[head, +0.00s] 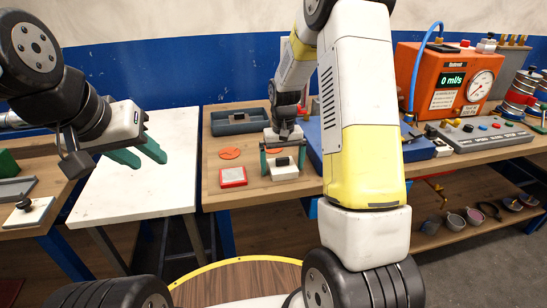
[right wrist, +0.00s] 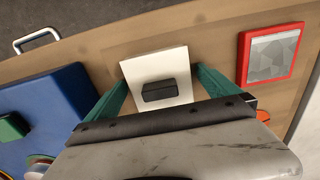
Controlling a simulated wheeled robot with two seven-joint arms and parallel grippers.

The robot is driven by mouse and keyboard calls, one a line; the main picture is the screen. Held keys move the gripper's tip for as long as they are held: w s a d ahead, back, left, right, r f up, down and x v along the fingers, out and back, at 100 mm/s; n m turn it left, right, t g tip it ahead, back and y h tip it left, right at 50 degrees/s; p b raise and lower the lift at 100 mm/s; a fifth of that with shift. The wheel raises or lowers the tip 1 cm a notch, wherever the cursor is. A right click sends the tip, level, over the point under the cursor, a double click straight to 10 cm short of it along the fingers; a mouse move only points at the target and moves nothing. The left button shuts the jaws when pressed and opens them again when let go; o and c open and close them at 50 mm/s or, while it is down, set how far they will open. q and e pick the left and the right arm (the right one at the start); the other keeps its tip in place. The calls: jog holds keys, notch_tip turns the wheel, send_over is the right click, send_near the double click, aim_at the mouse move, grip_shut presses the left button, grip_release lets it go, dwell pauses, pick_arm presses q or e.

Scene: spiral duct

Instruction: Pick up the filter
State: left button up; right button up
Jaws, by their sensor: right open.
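A small square with a red frame and a grey crinkled face (head: 232,177) lies flat on the wooden table; it looks like the filter, though no label confirms this. It also shows at the upper right of the right wrist view (right wrist: 272,53). A white block with a black grip on top (head: 286,171) sits to its right. My right gripper (head: 283,172) is open and points down over this block. In the right wrist view its green fingers (right wrist: 160,80) stand on either side of the block (right wrist: 148,64). My left gripper (head: 150,163) is open and empty above the white table.
Flat orange discs (head: 230,153) lie behind the red-framed square, with a dark grey tray (head: 240,121) farther back. A blue case (right wrist: 45,110) stands beside the white block. An orange gauge unit (head: 452,82) is at the right. The white table (head: 150,196) is mostly clear.

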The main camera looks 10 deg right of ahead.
jog(key=shift+c, duration=0.4)
jog(key=c, duration=1.4)
jog(key=shift+r, duration=0.1)
